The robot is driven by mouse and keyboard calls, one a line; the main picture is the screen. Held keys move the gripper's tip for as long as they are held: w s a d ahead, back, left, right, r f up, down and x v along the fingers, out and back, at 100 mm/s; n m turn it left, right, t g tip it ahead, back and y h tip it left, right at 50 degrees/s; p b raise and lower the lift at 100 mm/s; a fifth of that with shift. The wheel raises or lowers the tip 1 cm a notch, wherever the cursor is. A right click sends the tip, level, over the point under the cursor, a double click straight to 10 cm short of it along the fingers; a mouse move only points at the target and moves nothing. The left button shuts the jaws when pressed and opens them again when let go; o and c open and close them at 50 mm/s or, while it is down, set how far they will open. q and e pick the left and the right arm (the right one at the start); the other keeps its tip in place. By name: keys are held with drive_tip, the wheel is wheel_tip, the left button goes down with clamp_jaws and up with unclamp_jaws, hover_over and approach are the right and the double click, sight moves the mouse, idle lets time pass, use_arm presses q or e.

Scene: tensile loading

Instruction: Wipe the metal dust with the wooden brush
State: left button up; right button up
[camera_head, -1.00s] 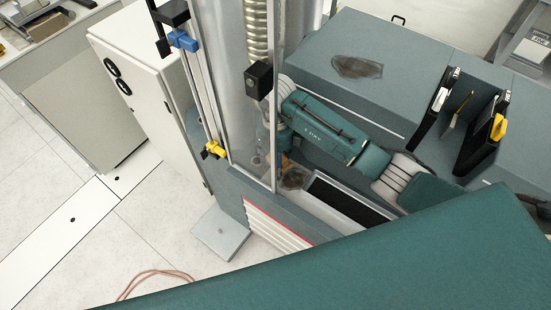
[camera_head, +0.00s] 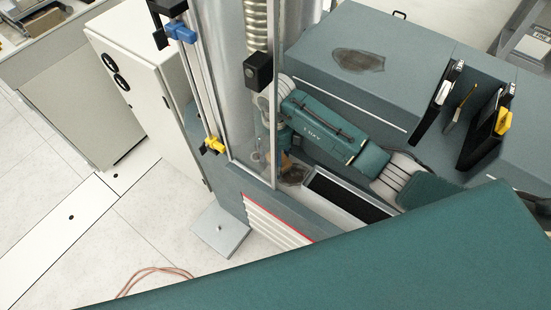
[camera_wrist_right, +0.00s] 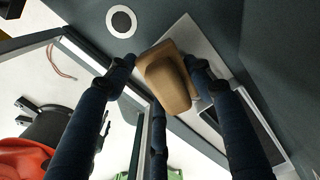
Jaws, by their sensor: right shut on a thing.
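The wooden brush (camera_wrist_right: 168,82) is between the fingers of my right gripper (camera_wrist_right: 160,66) in the right wrist view. The gripper is shut on it. In the head view my right gripper (camera_head: 284,150) is partly hidden behind the clear panel and frame post, and a small orange-brown bit of the brush (camera_head: 287,162) shows below it. A dark dust patch (camera_head: 293,176) lies on the machine base close by the brush; whether they touch I cannot tell. My left gripper is not in view.
The clear panel's post (camera_head: 276,100) and the metal column (camera_head: 225,70) stand close to the gripper. A light-rimmed black tray (camera_head: 345,200) lies to its right. Black upright holders (camera_head: 482,128) stand farther right. A white cabinet (camera_head: 140,90) is at the left.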

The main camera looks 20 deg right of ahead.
drive_tip(key=shift+f+b, duration=0.8)
drive_tip(key=shift+f, duration=0.3)
drive_tip(key=shift+d+r, duration=0.1)
